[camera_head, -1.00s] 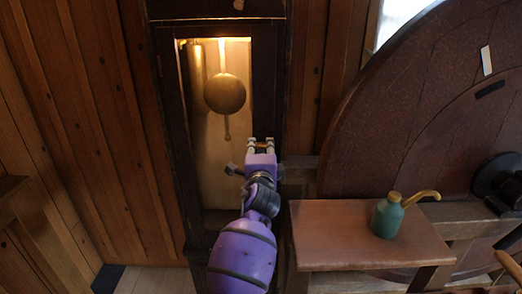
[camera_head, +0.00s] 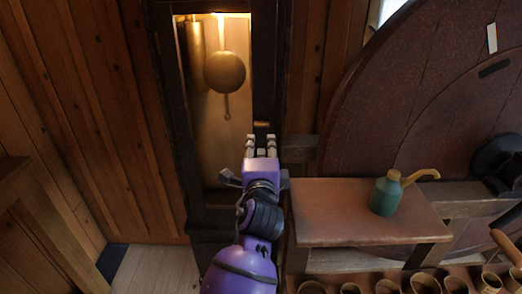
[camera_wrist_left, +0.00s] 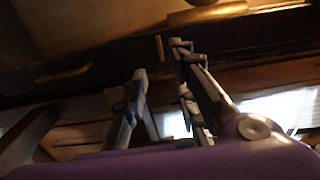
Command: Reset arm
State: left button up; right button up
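My left gripper (camera_head: 261,142) is in front of the right side of a tall dark clock case. Its two fingers stand apart with nothing between them, so it is open. The fingers also show apart in the left wrist view (camera_wrist_left: 160,62). A small brass piece (camera_head: 261,124) on the door frame sits just beyond the fingertips, apart from them as far as I can tell. Behind the case's opening hangs a round brass pendulum (camera_head: 225,72). My right gripper is not in view.
A wooden bench (camera_head: 345,232) with a green oil can (camera_head: 385,194) stands right of my arm. A large dark wheel (camera_head: 430,110) rises behind it. Several cup-like pieces (camera_head: 425,284) line a shelf at the bottom right. Bare floor (camera_head: 150,270) shows at lower left.

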pick_arm(q)
jog(key=shift+s, duration=0.35)
jog(key=s+a+f+n+g+h+p, duration=0.15)
jog(key=s+a+f+n, duration=0.25)
jog(key=s+f+n, duration=0.55)
jog(key=s+a+f+n+g+h+p, duration=0.15)
jog(key=s+a+f+n, duration=0.35)
jog(key=f, duration=0.7)
jog(key=s+a+f+n+g+y, duration=0.1)
jog(key=s+f, duration=0.4)
jog(key=s, duration=0.6)
jog(key=s+a+f+n+g+p, duration=0.1)
jog(key=s+a+f+g, duration=0.2)
jog(key=s, duration=0.7)
jog(key=s+a+f+n+g+y, duration=0.1)
jog(key=s+a+f+g, duration=0.1)
jog(key=s+a+f, duration=0.4)
jog(key=s+f, duration=0.1)
jog(key=s, duration=0.4)
jog(key=shift+s+a+f+y+p, duration=0.2)
jog(key=shift+s+f+y+p, duration=0.1)
jog(key=shift+s+f, duration=0.05)
